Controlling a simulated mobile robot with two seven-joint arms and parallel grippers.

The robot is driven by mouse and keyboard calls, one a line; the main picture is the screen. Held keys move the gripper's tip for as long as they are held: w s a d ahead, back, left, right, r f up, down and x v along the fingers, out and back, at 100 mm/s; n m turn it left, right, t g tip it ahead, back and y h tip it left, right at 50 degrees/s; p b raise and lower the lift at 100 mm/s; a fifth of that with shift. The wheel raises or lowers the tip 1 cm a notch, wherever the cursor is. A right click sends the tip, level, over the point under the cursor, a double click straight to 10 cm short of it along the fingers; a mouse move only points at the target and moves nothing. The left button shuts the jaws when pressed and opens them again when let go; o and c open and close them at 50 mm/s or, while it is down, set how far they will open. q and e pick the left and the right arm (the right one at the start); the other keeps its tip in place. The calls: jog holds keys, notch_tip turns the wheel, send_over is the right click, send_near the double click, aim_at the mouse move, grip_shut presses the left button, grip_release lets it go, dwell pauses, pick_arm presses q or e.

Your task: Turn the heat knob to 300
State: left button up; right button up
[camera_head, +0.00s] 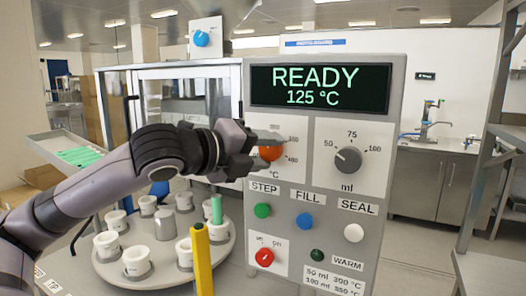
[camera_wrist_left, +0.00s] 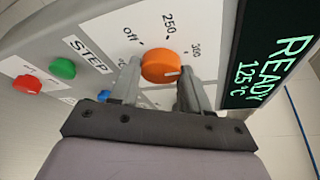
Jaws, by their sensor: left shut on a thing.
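The orange heat knob (camera_head: 270,153) sits on the upper left of the grey panel, partly hidden by my left gripper (camera_head: 258,149). In the left wrist view the knob (camera_wrist_left: 160,62) lies between the two fingertips, and the gripper is shut on it. Its white mark points to the right in that view, on the side of the 300 label (camera_wrist_left: 195,50). The off and 250 labels also show; other dial labels are partly hidden by the fingers. The display (camera_head: 320,86) reads READY and 125 °C. My right gripper is not in view.
A grey ml knob (camera_head: 348,160) is right of the heat knob. Green (camera_head: 262,211), blue (camera_head: 305,221) and white (camera_head: 354,233) buttons and a red knob (camera_head: 264,257) sit below. A turntable (camera_head: 190,262) with several white cups stands at left, under my left arm.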

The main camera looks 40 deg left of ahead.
pick_arm(q)
jog(key=shift+a+r, duration=0.1)
jog(key=shift+r, duration=0.05)
dwell(0.3)
jog(key=o, duration=1)
jog(key=shift+s+a+r+b, duration=0.1)
jog(key=shift+s+r+b, duration=0.15)
jog(key=shift+s, duration=0.9)
jog(key=shift+s+d+r+b, duration=0.15)
jog(key=shift+s+b, duration=0.1)
jog(key=shift+s, duration=0.95)
jog(key=shift+s+a+r+b, duration=0.15)
jog(key=shift+s+r+b, duration=0.1)
jog(key=shift+s, duration=0.9)
